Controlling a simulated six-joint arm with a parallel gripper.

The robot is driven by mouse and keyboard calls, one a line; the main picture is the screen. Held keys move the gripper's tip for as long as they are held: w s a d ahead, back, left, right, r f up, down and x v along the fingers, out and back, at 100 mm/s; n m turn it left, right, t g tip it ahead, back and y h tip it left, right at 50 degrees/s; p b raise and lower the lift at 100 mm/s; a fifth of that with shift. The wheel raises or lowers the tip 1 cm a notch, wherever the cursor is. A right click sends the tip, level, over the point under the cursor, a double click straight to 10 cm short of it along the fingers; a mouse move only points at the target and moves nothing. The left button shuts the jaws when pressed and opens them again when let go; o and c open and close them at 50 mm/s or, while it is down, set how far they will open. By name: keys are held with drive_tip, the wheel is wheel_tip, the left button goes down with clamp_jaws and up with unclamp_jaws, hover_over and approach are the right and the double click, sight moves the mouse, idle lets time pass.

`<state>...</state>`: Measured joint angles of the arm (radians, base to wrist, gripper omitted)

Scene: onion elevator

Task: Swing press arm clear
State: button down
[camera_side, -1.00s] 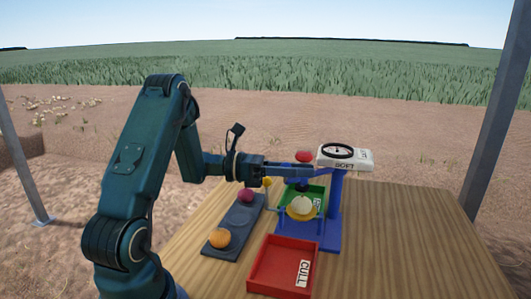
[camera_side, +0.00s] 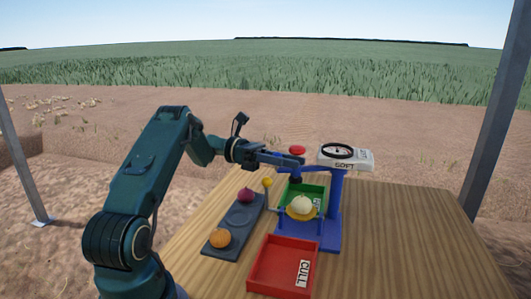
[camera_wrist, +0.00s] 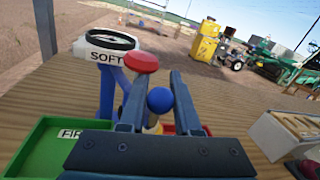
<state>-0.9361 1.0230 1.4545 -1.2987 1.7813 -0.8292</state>
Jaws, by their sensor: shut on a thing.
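The press stand has a blue post (camera_side: 336,205) with a white dial gauge (camera_side: 346,156) marked SOFT on top. Its press arm carries a red knob (camera_side: 297,150) and reaches left from the post. My gripper (camera_side: 300,163) is at this arm, below the red knob. In the wrist view a blue ball (camera_wrist: 160,100) sits between my fingers (camera_wrist: 157,86), and the red knob (camera_wrist: 141,62) is beside the left finger. The gripper is shut on the press arm; the exact contact is partly hidden. A white onion (camera_side: 302,204) rests in a yellow cup (camera_side: 301,214) beneath the arm.
A red CULL tray (camera_side: 257,272) is in front and a green tray (camera_side: 313,192) behind the cup. A dark rack (camera_side: 239,218) at left holds an orange onion (camera_side: 220,237) and a purple onion (camera_side: 245,195). The table's right side (camera_side: 420,240) is clear.

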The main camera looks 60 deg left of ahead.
drive_tip(key=shift+r, duration=0.1)
drive_tip(key=c, duration=0.6)
unclamp_jaws()
drive_tip(key=shift+a, duration=0.1)
drive_tip(key=shift+v, duration=2.55)
drive_tip(key=shift+c, duration=0.4)
